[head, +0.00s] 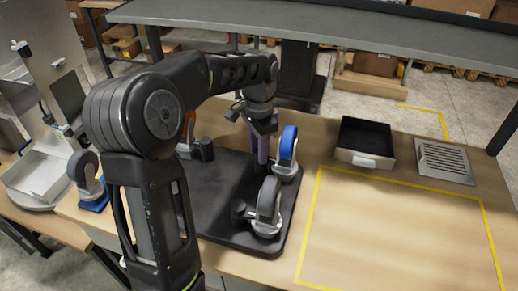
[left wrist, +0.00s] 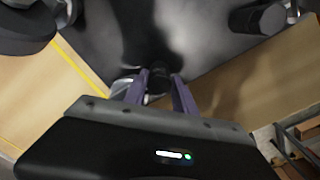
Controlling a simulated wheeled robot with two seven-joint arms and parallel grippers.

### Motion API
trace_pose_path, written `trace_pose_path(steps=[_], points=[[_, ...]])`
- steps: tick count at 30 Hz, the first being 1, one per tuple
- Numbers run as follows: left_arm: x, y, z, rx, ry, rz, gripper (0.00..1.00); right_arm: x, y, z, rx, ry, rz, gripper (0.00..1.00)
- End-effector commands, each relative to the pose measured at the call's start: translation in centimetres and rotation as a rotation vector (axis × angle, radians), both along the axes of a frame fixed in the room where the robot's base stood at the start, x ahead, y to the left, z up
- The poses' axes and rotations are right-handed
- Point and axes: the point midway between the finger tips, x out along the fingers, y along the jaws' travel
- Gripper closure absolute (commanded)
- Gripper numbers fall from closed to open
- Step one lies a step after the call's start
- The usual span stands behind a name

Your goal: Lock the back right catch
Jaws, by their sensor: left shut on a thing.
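A black base plate (head: 222,228) lies on the wooden table and carries several dispensers. A dispenser with a blue wheel (head: 288,146) stands at its back right, and one with a grey wheel (head: 268,203) at its front right. The front right one has a dark round catch (head: 239,208) on its left. My left gripper (head: 263,152) reaches down just left of the blue dispenser. In the left wrist view its purple fingers (left wrist: 157,90) are shut on a small dark piece, the back right catch (left wrist: 158,80), mostly hidden between them. Whether it is locked cannot be told.
Another dark catch (head: 206,149) stands at the back left, partly behind my arm. A separate grey-wheeled dispenser on a blue base (head: 94,200) is at the left. A black open bin (head: 365,143) and a metal grate (head: 444,162) lie right. The yellow-outlined area (head: 390,225) is clear.

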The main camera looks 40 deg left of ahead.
Motion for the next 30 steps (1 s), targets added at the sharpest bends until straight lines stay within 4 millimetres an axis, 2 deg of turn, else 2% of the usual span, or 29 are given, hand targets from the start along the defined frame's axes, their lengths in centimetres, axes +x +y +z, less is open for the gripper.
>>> trace_pose_path(steps=[7, 8, 10, 21, 26, 30], points=[[0.2, 0.1, 0.2, 0.003, -0.007, -0.002, 1.0, 0.0, 0.0, 0.0, 0.0, 0.0, 0.0, 0.64], [0.2, 0.1, 0.2, 0.003, -0.007, -0.001, 0.66, 0.0, 0.0, 0.0, 0.0, 0.0, 0.0, 0.64], [0.1, 0.1, 0.2, 0.003, -0.006, -0.001, 0.6, 0.0, 0.0, 0.0, 0.0, 0.0, 0.0, 0.64], [0.1, 0.0, 0.5, 0.001, -0.003, 0.0, 0.59, 0.0, 0.0, -0.1, 0.0, 0.0, 0.0, 0.64], [0.1, 0.0, 2.3, 0.001, -0.006, 0.0, 0.59, 0.0, 0.0, -0.3, 0.001, -0.001, 0.001, 0.64], [0.2, 0.0, 4.7, 0.002, -0.008, 0.0, 0.59, 0.1, 0.0, -0.5, 0.002, -0.003, 0.0, 0.64]])
